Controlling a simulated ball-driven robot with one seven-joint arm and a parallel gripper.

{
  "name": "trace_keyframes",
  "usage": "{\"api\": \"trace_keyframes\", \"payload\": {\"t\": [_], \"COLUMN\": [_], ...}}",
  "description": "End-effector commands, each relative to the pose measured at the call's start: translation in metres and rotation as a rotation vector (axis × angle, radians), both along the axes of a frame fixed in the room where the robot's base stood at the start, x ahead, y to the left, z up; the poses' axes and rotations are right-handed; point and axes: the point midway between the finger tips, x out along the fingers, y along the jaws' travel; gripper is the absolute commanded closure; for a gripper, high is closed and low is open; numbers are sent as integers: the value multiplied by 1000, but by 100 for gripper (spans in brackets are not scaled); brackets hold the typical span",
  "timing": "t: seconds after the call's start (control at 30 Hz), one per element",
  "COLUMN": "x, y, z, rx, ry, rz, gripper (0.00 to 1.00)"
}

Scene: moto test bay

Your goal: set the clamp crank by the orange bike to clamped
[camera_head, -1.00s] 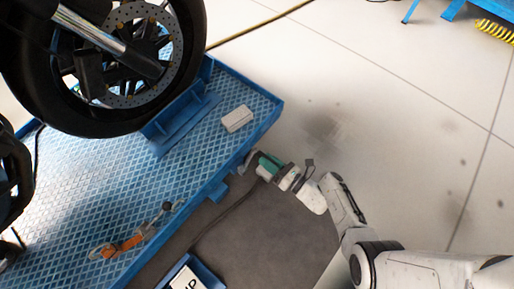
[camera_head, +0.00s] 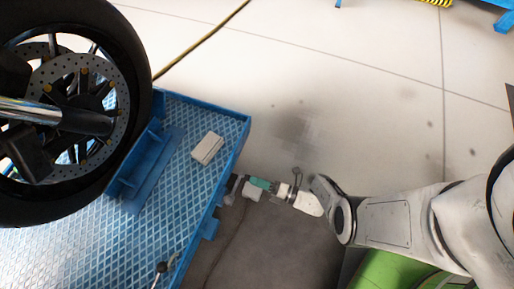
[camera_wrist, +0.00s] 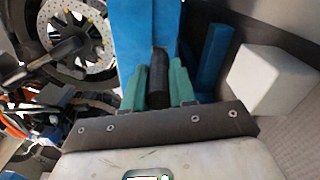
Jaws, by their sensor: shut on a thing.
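The clamp crank sits at the edge of the blue lift platform (camera_head: 170,226). Its black grip (camera_wrist: 159,72) stands between my green fingertips in the wrist view. My gripper (camera_head: 246,185) is shut on this grip, low beside the platform's right edge; the fingers also show in the wrist view (camera_wrist: 159,92). The crank's arm and pivot are mostly hidden, so I cannot tell its angle. The bike's black front wheel (camera_head: 137,60) stands in a blue wheel holder (camera_head: 137,165) on the platform. Orange parts (camera_wrist: 50,100) show at the left of the wrist view.
A white block (camera_head: 208,148) lies on the platform near its right edge, and a white block (camera_wrist: 270,80) is close right of my gripper in the wrist view. A dark grey mat (camera_head: 275,235) lies below my arm.

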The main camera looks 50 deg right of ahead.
Motion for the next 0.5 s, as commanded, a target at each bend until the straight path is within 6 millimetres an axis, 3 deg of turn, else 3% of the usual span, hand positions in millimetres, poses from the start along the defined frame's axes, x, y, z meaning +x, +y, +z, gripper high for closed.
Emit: {"api": "trace_keyframes", "payload": {"t": [0.5], "x": [-1], "y": [1], "z": [-7], "rx": [47], "ry": [21], "rz": [-1], "gripper": [100]}}
